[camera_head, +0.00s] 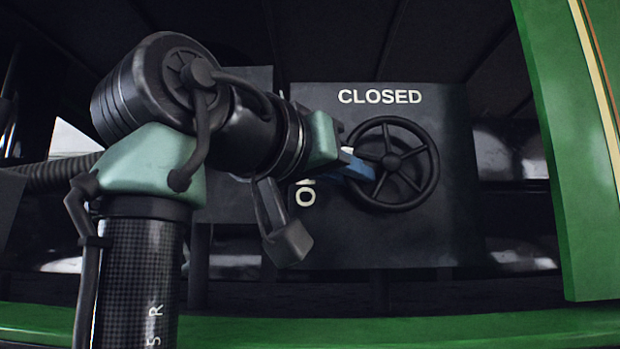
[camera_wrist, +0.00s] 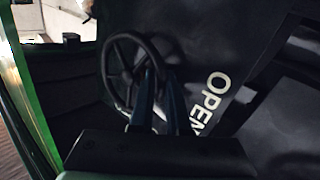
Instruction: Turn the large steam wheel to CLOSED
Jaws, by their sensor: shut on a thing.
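The large steam wheel (camera_head: 428,178) is a black, spoked handwheel on a dark panel (camera_head: 420,245). White lettering CLOSED (camera_head: 380,96) stands above it, and a partly hidden label stands at its left. My gripper (camera_head: 366,168), with blue fingers, reaches in from the left and is shut on the wheel's left rim. In the wrist view the wheel (camera_wrist: 112,62) is at the left of centre. The fingers (camera_wrist: 162,90) meet its rim there, and the label reads OPEN (camera_wrist: 212,102). The exact contact is partly hidden by the fingers.
A green upright post (camera_head: 560,130) stands right of the panel, and a green ledge (camera_head: 400,330) runs along the bottom. Another dark panel (camera_head: 225,195) sits behind my arm at the left. The space in front of the wheel's right side is clear.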

